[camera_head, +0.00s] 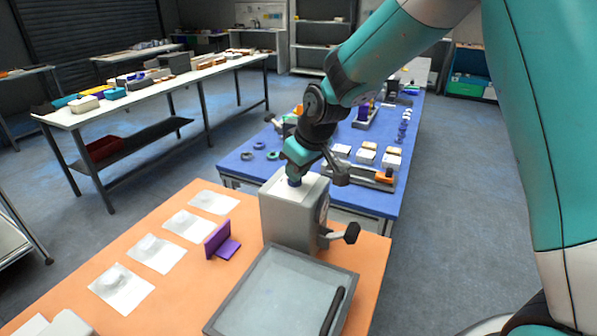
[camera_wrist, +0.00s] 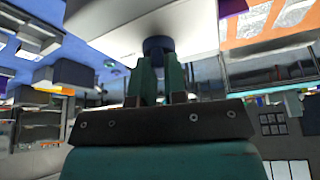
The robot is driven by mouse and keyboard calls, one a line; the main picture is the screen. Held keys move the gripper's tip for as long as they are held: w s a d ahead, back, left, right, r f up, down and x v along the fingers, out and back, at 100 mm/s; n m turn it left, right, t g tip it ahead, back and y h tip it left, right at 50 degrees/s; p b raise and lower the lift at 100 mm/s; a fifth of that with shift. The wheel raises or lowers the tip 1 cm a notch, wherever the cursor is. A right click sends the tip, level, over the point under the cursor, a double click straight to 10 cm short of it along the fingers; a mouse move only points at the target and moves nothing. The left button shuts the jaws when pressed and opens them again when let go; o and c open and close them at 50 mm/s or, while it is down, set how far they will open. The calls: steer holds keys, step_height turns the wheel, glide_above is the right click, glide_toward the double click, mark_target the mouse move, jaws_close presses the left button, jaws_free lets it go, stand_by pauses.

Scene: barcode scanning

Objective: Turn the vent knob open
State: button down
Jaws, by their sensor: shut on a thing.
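A grey box-shaped unit (camera_head: 287,222) stands on the orange table, with a black-ended lever (camera_head: 343,234) on its right side. A small dark blue knob (camera_head: 294,181) sits on the unit's pale top. My gripper (camera_head: 296,172) comes down from above and is shut on this knob. In the wrist view, which looks upside down, the dark blue knob (camera_wrist: 158,45) shows between the tips of my two green fingers (camera_wrist: 160,68), against the unit's pale surface. The fingers hide part of the knob, and I cannot tell how far it is turned.
On the orange table (camera_head: 190,282), a grey tray (camera_head: 283,290) with a black bar lies in front of the unit. A purple stand (camera_head: 218,240) and several white sheets with small heaps lie to the left. A blue table (camera_head: 240,167) with small parts stands behind.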

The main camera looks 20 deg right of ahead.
steer(key=m, duration=0.1)
steer(key=m+h+b, duration=0.1)
steer(key=m, duration=0.1)
steer(key=shift+s+a+f+m, duration=0.1)
steer(key=shift+a+f+m, duration=0.1)
steer(key=shift+m, duration=0.1)
steer(key=m+h, duration=0.1)
steer(key=m, duration=0.2)
steer(key=shift+m+h+b, duration=0.3)
steer(key=shift+h+b, duration=0.05)
steer(key=shift+h, duration=0.05)
steer(key=m, duration=0.2)
steer(key=m+h, duration=0.1)
steer(key=m, duration=0.1)
steer(key=shift+a+h+b, duration=0.15)
steer(key=shift+h+b, duration=0.15)
steer(key=shift+m+g+h, duration=0.4)
steer(key=shift+m+h, duration=0.1)
steer(key=shift+m, duration=1.2)
steer(key=c, duration=1.2)
jaws_free()
steer(key=shift+o, duration=0.2)
steer(key=shift+w+r, duration=0.1)
steer(key=shift+w, duration=0.1)
